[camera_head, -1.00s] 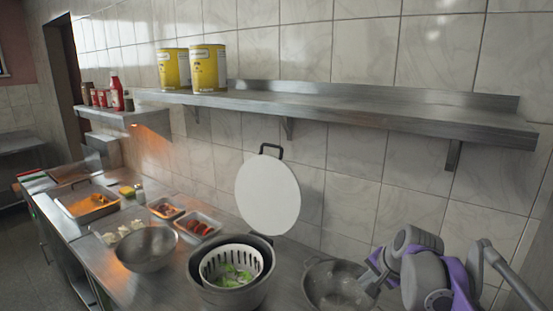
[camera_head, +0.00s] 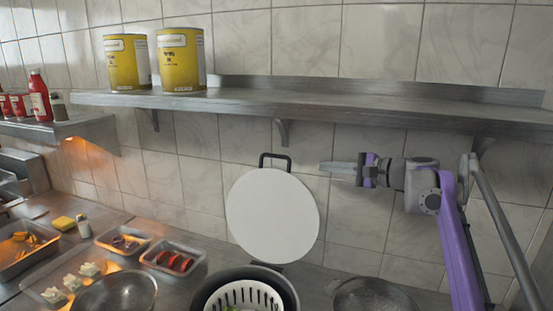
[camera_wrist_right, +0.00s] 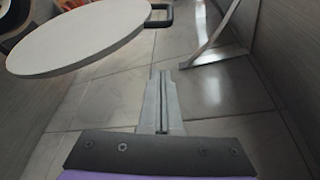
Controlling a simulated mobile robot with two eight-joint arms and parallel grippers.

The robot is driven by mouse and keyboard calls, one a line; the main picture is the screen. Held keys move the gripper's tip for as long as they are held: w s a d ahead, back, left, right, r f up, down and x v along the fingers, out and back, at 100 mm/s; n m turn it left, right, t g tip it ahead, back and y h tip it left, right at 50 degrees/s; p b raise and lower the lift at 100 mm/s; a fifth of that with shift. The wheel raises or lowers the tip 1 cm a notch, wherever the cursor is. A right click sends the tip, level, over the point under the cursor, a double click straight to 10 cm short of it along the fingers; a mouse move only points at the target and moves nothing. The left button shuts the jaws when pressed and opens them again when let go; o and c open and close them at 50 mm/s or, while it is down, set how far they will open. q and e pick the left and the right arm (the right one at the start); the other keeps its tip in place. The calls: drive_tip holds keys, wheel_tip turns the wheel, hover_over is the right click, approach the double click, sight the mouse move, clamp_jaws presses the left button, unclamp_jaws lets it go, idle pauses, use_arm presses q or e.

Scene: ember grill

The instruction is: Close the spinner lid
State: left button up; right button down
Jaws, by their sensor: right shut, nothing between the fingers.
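The spinner lid (camera_head: 272,215) is a white round disc with a black handle (camera_head: 275,158) at its top edge. It stands upright, open, behind the spinner bowl (camera_head: 205,294), which is dark with a white slotted basket (camera_head: 246,293) inside. The bowl is cut off by the lower edge of the head view. My right gripper (camera_head: 326,167) is shut and empty, to the right of the handle and apart from it. In the right wrist view the lid (camera_wrist_right: 75,35) is at upper left, the handle (camera_wrist_right: 158,14) at the top, and my shut fingers (camera_wrist_right: 161,105) point toward them. My left gripper is not in view.
A steel wall shelf (camera_head: 330,105) with two yellow cans (camera_head: 180,60) runs above the lid and my right gripper; a shelf bracket (camera_head: 284,132) is near the handle. A metal colander (camera_head: 372,297) stands right of the spinner, and a steel bowl (camera_head: 118,293) left of it.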

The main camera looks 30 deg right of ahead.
drive_tip(key=r+p+x, duration=0.1)
drive_tip(key=x, duration=0.9)
drive_tip(key=s+a, duration=0.1)
drive_tip(key=s+a+r, duration=0.1)
drive_tip(key=shift+s+a+r, duration=0.15)
drive_tip(key=shift+s+r, duration=0.05)
drive_tip(key=shift+s, duration=0.15)
